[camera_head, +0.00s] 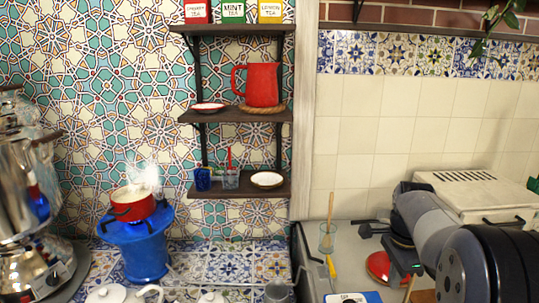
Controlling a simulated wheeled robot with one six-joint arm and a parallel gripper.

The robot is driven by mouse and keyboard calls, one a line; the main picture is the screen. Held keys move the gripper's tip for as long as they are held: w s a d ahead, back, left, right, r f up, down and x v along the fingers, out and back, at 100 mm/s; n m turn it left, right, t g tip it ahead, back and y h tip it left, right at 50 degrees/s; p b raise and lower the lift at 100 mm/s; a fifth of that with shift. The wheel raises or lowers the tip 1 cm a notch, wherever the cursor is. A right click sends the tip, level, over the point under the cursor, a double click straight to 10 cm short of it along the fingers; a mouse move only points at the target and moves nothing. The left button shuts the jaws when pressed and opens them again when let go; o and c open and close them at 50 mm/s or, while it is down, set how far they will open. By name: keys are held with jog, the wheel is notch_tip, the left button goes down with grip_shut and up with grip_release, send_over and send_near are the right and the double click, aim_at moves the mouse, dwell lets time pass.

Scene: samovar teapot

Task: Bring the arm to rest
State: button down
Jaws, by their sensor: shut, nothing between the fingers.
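My arm comes in from the lower right, with a large dark joint in front and a grey link behind it. Its end bends down over the grey counter on the right. My gripper (399,267) is small and dark at that end and partly hidden by my own arm. It is shut with nothing held. A red round lid or dish (379,266) lies just left of it, partly covered.
A glass with a wooden stick (327,238) and a yellow-handled tool (331,267) are left of my gripper. A cream box (480,192) stands behind my arm. Further left are shelves (240,115), a red pot (133,204) steaming on a blue stove (137,250), and a samovar (18,190).

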jog(key=shift+r, duration=0.95)
